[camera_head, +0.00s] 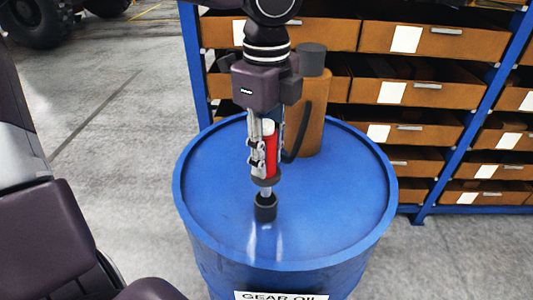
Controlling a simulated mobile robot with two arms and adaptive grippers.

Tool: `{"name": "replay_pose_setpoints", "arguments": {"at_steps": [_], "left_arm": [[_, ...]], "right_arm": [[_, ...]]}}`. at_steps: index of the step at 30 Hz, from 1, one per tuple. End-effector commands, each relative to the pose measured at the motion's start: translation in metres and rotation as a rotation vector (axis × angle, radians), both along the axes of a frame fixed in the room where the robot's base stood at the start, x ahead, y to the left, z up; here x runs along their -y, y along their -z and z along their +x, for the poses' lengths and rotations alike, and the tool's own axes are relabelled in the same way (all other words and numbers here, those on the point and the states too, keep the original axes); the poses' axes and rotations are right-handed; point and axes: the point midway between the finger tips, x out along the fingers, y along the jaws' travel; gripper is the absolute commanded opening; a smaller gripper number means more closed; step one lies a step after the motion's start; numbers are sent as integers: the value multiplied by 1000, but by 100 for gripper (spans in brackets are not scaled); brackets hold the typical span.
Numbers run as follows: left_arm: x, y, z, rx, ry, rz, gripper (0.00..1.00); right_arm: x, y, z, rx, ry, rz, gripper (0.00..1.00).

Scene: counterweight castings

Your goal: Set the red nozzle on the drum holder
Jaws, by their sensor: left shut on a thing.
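My left gripper (266,158) points straight down from the top of the head view, over the blue drum. It is shut on the red nozzle (270,152), which hangs upright between the fingers with a pale top and a thin grey spout below. A small black cup-like piece (265,208), which looks like the drum holder, is at the spout's lower end, over the drum top. The spout seems to meet it; I cannot tell how far in it sits. My right gripper is not in view.
The blue drum (345,205) bears a gear oil label. A brown cylinder (316,115) with a dark cap and black hose stands on it, just behind the gripper. A blue rack (490,95) with brown bins is behind. Grey floor (110,120) is open at left.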

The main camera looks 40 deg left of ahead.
Motion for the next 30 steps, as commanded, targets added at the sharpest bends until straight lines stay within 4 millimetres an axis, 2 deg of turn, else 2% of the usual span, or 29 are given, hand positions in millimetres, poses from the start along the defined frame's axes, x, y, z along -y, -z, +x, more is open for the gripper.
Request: {"name": "replay_pose_setpoints", "arguments": {"at_steps": [30], "left_arm": [[0,0,1,2,0,0,5]], "right_arm": [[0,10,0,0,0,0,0]]}}
